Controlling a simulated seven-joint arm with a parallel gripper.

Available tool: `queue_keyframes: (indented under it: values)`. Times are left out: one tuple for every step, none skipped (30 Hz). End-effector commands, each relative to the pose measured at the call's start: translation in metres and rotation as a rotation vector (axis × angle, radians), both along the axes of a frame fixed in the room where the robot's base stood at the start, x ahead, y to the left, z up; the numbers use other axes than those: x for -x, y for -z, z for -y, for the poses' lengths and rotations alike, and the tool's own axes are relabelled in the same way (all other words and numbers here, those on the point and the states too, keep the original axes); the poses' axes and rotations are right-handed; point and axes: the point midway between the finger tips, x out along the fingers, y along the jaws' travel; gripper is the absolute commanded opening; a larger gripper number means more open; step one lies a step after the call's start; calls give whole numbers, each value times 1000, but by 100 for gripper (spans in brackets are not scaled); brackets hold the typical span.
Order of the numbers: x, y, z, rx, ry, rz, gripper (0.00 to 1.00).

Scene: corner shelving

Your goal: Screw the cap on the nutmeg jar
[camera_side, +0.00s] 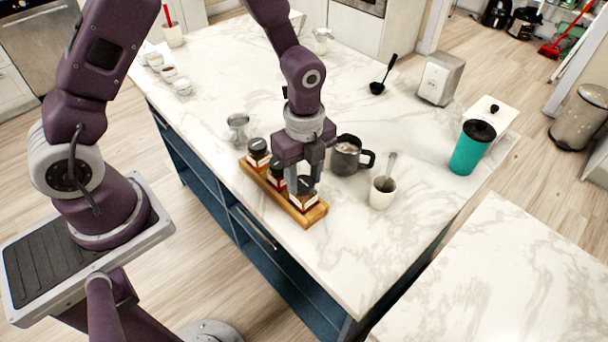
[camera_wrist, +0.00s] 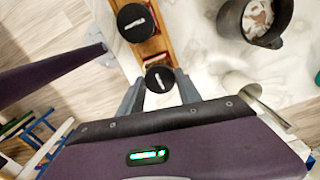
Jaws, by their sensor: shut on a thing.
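A wooden rack (camera_side: 310,216) on the marble counter holds a row of small spice jars with dark tops and white-and-red labels. One jar (camera_side: 257,153) stands at the far end, another (camera_side: 276,177) in the middle and one (camera_side: 304,196) at the near end. I cannot read which is nutmeg. My gripper (camera_side: 304,184) points down over the near end of the rack, shut on a round black cap (camera_wrist: 160,78). The cap shows between the fingers (camera_wrist: 159,94) in the wrist view. Whether its thread meets the jar below is hidden. Another black cap (camera_wrist: 135,22) shows farther up the rack.
A dark mug (camera_side: 346,157) stands close right of my gripper. A white cup with a spoon (camera_side: 382,193) and a teal tumbler (camera_side: 472,150) are farther right. A small metal cup (camera_side: 238,128) stands behind the rack. The front right counter is clear.

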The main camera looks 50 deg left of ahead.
Motion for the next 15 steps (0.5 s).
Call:
queue_keyframes:
  values:
    - [0,0,0,1,21,0,0]
    - [0,0,0,1,71,0,0]
    - [0,0,0,2,170,0,0]
    - [-1,1,-1,2,244,0,0]
    - [-1,1,0,2,309,1,0]
    - [0,1,0,2,371,0,0]
    - [0,1,0,0,396,0,0]
    - [0,0,0,0,406,0,0]
    - [0,0,0,-1,406,0,0]
    - [0,0,0,-1,405,0,0]
    - [0,0,0,-1,404,0,0]
    - [0,0,0,-1,403,0,0]
    - [0,0,0,-1,409,0,0]
    - [0,0,0,1,443,0,0]
    - [-1,1,0,3,539,1,0]
